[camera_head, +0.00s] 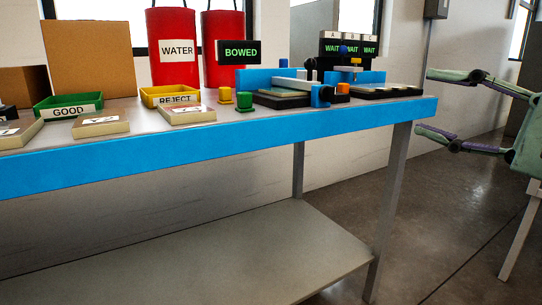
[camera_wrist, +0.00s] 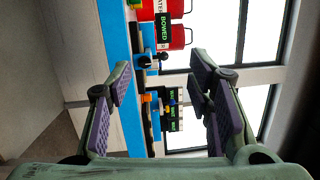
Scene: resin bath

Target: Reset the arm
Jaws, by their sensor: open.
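My gripper (camera_head: 452,110) is at the right of the head view, with its two fingers spread wide and nothing between them. It is beyond the right end of the blue-edged workbench (camera_head: 200,145), apart from it. In the wrist view my gripper (camera_wrist: 160,100) also shows open, with purple pads on both fingers. That view is turned sideways, and the bench lies some way off past the fingers. The rest of my arm is mostly out of the head view.
The bench carries a green GOOD tray (camera_head: 68,111), a yellow REJECT tray (camera_head: 170,95), flat labelled blocks (camera_head: 101,122), and a blue fixture (camera_head: 255,79) near a BOWED display (camera_head: 239,52). Red WATER containers (camera_head: 172,48) and WAIT displays (camera_head: 348,49) stand behind.

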